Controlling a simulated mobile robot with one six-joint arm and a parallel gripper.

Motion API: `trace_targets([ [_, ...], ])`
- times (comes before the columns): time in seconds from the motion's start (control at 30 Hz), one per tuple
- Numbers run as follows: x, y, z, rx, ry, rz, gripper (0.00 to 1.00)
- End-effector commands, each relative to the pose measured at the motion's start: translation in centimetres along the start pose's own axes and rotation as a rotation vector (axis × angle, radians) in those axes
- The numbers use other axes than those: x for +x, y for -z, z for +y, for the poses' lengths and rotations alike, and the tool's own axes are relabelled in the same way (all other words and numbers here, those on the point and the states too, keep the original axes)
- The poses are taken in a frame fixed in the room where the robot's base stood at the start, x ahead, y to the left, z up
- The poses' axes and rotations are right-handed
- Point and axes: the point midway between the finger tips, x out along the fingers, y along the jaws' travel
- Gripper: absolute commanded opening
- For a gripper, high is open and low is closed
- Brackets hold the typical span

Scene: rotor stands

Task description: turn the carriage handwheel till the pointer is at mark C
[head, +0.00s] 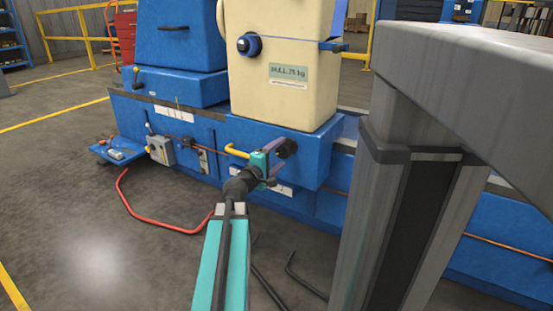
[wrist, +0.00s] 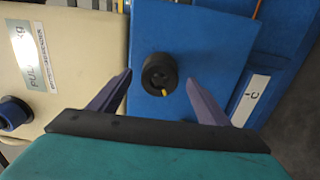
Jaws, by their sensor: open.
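A dark round knob or small wheel (wrist: 160,73) sits on a blue panel straight ahead of my gripper (wrist: 159,78). It carries a small yellow mark at its lower edge in the wrist view. In the head view the dark knob (head: 291,146) is on the blue box below the cream column, partly hidden by my gripper (head: 277,152). My gripper is open, its two purple fingers on either side of the knob, with visible gaps between. A white label (wrist: 250,100) with small dark characters is on the panel; I cannot read mark C surely. I cannot make out the pointer for certain.
The cream column (head: 285,50) bears a pull label (head: 289,76) and a blue-black knob (head: 249,44). A grey switch box (head: 160,150) is further left.

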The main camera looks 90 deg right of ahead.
Motion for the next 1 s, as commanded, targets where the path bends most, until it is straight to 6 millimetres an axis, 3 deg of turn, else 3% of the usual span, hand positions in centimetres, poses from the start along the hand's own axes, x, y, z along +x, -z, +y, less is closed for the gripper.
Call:
trace_targets([
  [0.93, 0.60, 0.02, 0.06, 0.001, 0.000, 0.000, 0.70],
  [1.0, 0.60, 0.02, 0.06, 0.001, 0.000, 0.000, 0.62],
])
